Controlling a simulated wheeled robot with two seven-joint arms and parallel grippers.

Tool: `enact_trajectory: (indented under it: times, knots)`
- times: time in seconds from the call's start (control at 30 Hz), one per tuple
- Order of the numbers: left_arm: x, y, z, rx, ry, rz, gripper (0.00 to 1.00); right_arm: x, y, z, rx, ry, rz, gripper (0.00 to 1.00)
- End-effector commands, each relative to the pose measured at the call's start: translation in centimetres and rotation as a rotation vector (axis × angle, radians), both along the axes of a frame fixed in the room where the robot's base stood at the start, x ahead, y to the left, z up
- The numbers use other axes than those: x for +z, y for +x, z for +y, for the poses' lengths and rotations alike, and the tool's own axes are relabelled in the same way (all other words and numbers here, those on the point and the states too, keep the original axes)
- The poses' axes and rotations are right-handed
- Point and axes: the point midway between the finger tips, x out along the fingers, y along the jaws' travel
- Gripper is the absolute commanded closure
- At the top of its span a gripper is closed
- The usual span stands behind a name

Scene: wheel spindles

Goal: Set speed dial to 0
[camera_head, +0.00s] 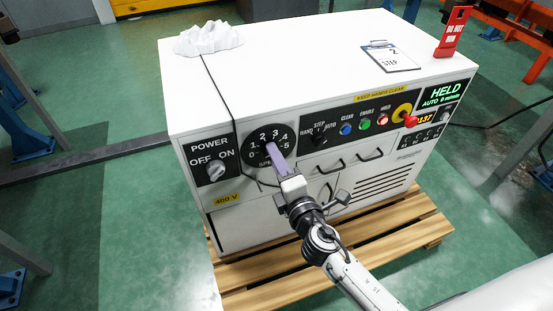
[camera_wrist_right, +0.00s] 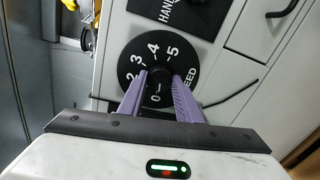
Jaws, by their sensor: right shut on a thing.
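The speed dial (camera_head: 254,143) is a round black plate with white numbers 0 to 5 on the white cabinet's front. In the right wrist view the dial plate (camera_wrist_right: 128,68) shows 2, 3, 4, 5 and a 0 between my fingers. My right gripper (camera_head: 270,150) reaches the dial from the front, its purple fingers covering the middle. In the wrist view the right gripper (camera_wrist_right: 159,82) is shut on the dark dial knob (camera_wrist_right: 158,76), one finger on each side. A small pale mark shows near the 0; the exact setting is hard to read. My left gripper is not in view.
The power switch (camera_head: 216,171) sits left of the dial, the mode selector (camera_head: 320,139) and coloured buttons to its right. A black cable (camera_head: 222,98) hangs beside the dial. Drawer handles (camera_head: 330,166) project below the buttons. The cabinet stands on a wooden pallet (camera_head: 270,275).

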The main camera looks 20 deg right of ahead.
Motion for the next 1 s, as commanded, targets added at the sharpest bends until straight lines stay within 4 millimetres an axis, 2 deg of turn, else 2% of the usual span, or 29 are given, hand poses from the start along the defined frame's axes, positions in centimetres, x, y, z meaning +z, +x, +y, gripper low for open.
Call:
enact_trajectory:
  times: [0.03, 0.1, 0.13, 0.47, 0.57, 0.8, 1.0]
  knots:
    - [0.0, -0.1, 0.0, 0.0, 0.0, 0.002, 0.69, -0.1, 0.0, 0.1, 0.003, -0.003, 0.0, 0.64]
    - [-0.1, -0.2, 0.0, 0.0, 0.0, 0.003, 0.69, -0.1, 0.0, 0.1, 0.003, -0.002, 0.0, 0.52]
    - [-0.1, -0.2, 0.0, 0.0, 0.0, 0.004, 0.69, -0.1, 0.0, 0.1, 0.002, -0.002, 0.0, 0.5]
    - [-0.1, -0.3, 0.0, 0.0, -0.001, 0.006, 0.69, -0.1, -0.3, 0.0, 0.001, 0.0, 0.001, 0.5]
    - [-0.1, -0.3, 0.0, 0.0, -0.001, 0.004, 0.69, -0.1, -1.4, 0.0, 0.002, 0.001, 0.002, 0.5]
    - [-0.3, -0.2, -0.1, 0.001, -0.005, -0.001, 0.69, 0.1, -6.2, -0.1, 0.001, 0.0, 0.004, 0.5]
    - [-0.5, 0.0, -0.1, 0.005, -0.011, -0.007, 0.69, 0.4, -9.2, -0.2, 0.002, -0.001, 0.002, 0.5]
